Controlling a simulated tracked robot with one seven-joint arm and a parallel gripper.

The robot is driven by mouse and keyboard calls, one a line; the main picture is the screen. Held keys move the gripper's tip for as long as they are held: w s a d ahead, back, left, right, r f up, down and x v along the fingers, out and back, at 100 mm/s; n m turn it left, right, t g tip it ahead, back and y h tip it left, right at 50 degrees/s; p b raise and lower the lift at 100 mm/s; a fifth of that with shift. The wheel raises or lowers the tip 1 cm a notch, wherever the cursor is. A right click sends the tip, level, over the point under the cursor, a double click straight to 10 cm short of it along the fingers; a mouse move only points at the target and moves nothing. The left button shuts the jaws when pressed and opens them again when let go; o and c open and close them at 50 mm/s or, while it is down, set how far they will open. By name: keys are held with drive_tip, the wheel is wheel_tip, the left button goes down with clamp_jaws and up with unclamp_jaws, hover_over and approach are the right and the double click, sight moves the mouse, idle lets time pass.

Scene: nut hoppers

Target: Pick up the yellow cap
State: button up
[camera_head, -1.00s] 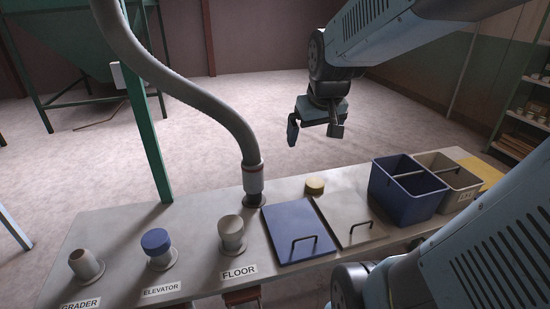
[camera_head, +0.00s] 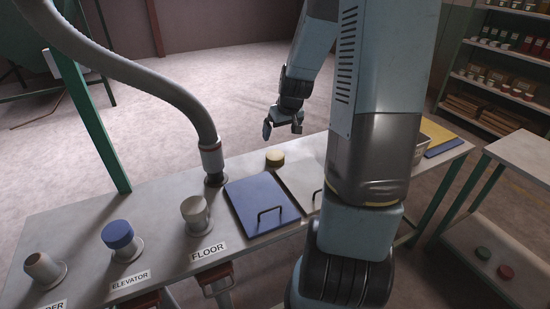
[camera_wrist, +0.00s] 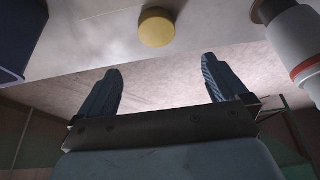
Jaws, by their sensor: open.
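The yellow cap (camera_head: 275,158) is a short round disc lying on the far side of the bench, between the hose fitting and the lids. It also shows at the top middle of the wrist view (camera_wrist: 157,28). My gripper (camera_head: 284,127) is just beyond and above the cap in the head view. Its two fingers (camera_wrist: 165,90) are spread apart with nothing between them. In the wrist view the cap is ahead of the fingertips, roughly centred between them and clear of both.
The hose fitting (camera_head: 213,165) stands left of the cap. A blue lid (camera_head: 262,203) and a beige lid (camera_head: 300,180) with handles lie nearer. A side table (camera_head: 525,158) is at right.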

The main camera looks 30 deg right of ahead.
hover_over(275, 155)
drive_tip(key=s, duration=0.2)
drive_tip(key=f, duration=0.7)
drive_tip(key=shift+s+a+f, duration=0.1)
drive_tip(key=shift+a+f, duration=0.1)
drive_tip(key=shift+f, duration=0.2)
drive_tip(key=shift+d+x, duration=0.15)
drive_tip(key=shift+x, duration=1.2)
drive_tip(key=shift+d+x, duration=0.1)
drive_tip(key=shift+x, duration=1.2)
drive_tip(key=shift+s+f, duration=0.1)
drive_tip(key=shift+s, duration=0.1)
drive_tip(key=c, duration=1)
